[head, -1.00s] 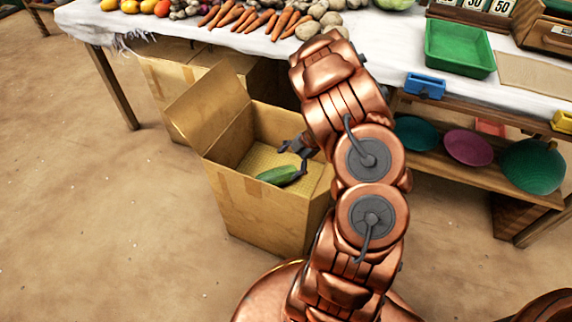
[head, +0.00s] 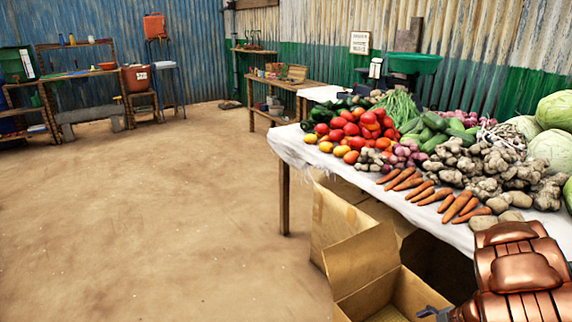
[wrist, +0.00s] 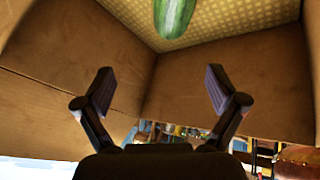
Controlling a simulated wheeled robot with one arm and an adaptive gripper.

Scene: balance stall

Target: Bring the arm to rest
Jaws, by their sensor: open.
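My gripper (wrist: 160,92) is open and empty in the wrist view, its two dark fingers spread apart. It is at the cardboard box (wrist: 215,85), with box walls around the view. A green striped vegetable (wrist: 175,14), like a cucumber or courgette, lies on the box's yellowish patterned bottom, beyond the fingertips and apart from them. In the head view, the open box (head: 362,262) stands on the floor by the table. Only a bit of my gripper (head: 430,311) shows at the lower edge, and the vegetable is out of view there.
A table with a white cloth (head: 292,150) holds tomatoes (head: 365,125), carrots (head: 460,205), ginger, cabbages and other vegetables. Its edge is close above the box. Shelves and a bench (head: 300,85) stand along the far walls. The dirt floor (head: 150,220) at left is clear.

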